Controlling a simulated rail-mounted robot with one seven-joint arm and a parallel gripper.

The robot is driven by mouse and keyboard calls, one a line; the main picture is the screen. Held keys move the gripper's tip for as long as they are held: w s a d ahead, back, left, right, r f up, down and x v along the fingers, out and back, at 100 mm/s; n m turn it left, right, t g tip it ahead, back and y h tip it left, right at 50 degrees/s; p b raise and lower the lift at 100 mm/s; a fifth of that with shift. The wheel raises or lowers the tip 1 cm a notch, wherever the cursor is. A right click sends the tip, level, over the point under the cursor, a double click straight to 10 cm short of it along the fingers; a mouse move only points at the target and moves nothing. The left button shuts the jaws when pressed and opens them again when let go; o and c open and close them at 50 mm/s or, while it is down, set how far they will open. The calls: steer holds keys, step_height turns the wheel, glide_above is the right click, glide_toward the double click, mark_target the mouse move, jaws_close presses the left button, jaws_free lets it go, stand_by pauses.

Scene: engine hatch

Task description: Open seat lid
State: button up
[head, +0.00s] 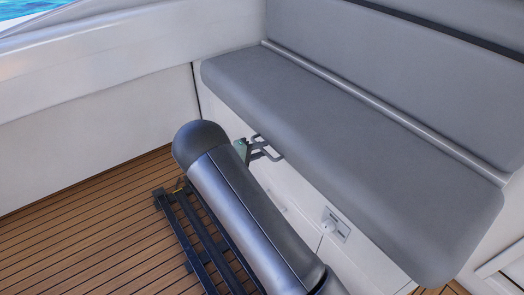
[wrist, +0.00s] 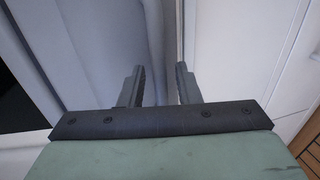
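The seat lid (head: 350,150) is a long grey cushioned bench seat in the head view. It lies flat, down on its white base, below a grey backrest. My gripper (head: 268,147) is at the lid's front edge, toward its left half, with the fingers pointing at the edge. In the wrist view my gripper (wrist: 160,70) has its two dark fingers apart, with nothing visibly clamped between them. A grey-blue surface that looks like the lid (wrist: 85,45) fills the left of that view. Whether the fingertips touch the lid or reach under it, I cannot tell.
The white front panel (head: 285,182) of the seat base is below the lid and carries a small latch (head: 336,225). The panel also shows in the wrist view (wrist: 225,60). A white side wall (head: 100,110) stands at left. The slatted wooden floor (head: 90,235) is open at lower left.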

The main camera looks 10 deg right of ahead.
steer(key=shift+w+d+f, duration=0.1)
steer(key=shift+w+d, duration=0.1)
steer(key=shift+d, duration=0.25)
steer(key=shift+c, duration=0.3)
jaws_close()
